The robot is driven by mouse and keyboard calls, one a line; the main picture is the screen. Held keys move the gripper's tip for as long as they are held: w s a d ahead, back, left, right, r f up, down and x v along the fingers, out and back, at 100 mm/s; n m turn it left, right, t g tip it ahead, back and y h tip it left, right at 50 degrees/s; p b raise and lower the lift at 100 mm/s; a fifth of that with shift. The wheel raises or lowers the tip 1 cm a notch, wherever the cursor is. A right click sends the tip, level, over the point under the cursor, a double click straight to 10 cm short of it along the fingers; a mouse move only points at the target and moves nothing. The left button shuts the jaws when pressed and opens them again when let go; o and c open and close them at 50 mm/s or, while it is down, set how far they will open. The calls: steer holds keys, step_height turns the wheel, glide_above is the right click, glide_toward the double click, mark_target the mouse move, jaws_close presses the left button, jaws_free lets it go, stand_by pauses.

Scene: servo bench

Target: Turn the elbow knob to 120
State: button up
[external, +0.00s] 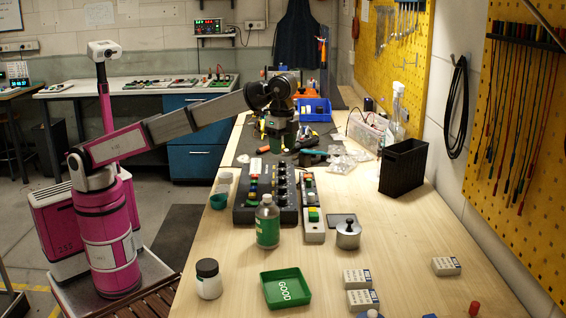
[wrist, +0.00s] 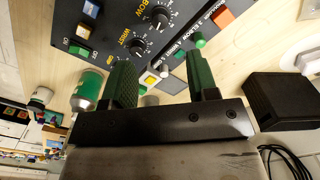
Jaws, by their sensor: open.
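The dark servo panel (external: 240,214) lies on the bench in the external view, with a row of black knobs along its right side. In the wrist view the elbow knob (wrist: 160,16) is at the top, beside a yellow label partly cut off by the frame. The wrist knob (wrist: 138,47) sits just below it. Both have white scale marks; I cannot read the elbow setting. My gripper (wrist: 160,62) is open and empty, its green fingers apart. The elbow knob lies beyond the fingertips, not between them. In the external view my gripper is above the panel's far end.
A narrow grey button strip (external: 313,228) lies right of the panel. A green bottle (external: 267,222) stands at its front edge, with a metal pot (external: 348,234) to the right. A green tray (external: 286,288) and white-bodied jar (external: 208,280) are nearer. A black bin (external: 403,166) stands right.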

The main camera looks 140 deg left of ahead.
mark_target(283, 178)
step_height(283, 178, down, 10)
steer(key=shift+f, duration=0.1)
stand_by(0.4)
steer(key=c, duration=0.9)
